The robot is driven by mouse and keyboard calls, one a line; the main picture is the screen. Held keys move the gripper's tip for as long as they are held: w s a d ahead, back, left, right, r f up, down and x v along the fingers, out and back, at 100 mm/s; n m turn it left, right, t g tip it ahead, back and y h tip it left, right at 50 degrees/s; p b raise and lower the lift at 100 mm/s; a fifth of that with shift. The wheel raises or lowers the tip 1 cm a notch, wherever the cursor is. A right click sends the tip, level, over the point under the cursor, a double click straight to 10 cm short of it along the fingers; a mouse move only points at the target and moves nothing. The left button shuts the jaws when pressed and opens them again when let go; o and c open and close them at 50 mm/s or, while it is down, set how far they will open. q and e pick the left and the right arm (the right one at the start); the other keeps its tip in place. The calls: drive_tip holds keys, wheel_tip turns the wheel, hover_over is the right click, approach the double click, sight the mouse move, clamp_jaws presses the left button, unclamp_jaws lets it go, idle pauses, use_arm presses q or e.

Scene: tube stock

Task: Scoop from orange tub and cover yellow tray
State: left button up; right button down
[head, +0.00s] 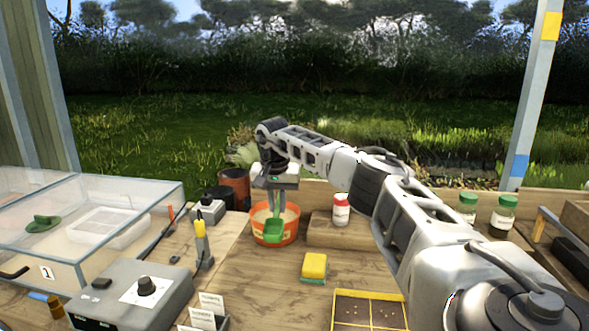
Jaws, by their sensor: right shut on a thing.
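The orange tub (285,239) stands on the wooden table at the middle, holding pale loose material. My right gripper (277,190) is above it, shut on the handle of a green scoop (273,232). The scoop's bowl hangs down at the tub's front side; I cannot tell whether it carries material. The yellow tray (369,294) is at the bottom edge, partly cut off, with dark brown filling in its compartments and a few small pale specks. My left gripper is out of view.
A yellow and green sponge (314,266) lies between tub and tray. A white jar with red lid (341,210) stands right of the tub, by a wooden block (335,232). A clear case (150,193) and grey control box (130,300) fill the left.

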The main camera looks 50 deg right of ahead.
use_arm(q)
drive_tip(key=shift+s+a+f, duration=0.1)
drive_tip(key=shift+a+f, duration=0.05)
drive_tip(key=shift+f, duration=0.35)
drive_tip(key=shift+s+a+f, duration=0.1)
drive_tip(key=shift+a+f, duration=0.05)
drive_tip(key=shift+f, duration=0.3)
use_arm(e)
drive_tip(key=s+d+m+g+h, duration=0.1)
drive_tip(key=s+d+m, duration=0.6)
drive_tip(key=s+d, duration=1.1)
drive_tip(key=d, duration=0.3)
drive_tip(key=shift+s+d+r+m+h, duration=0.2)
drive_tip(key=shift+s+d+m+h, duration=0.1)
drive_tip(key=shift+s+d, duration=0.1)
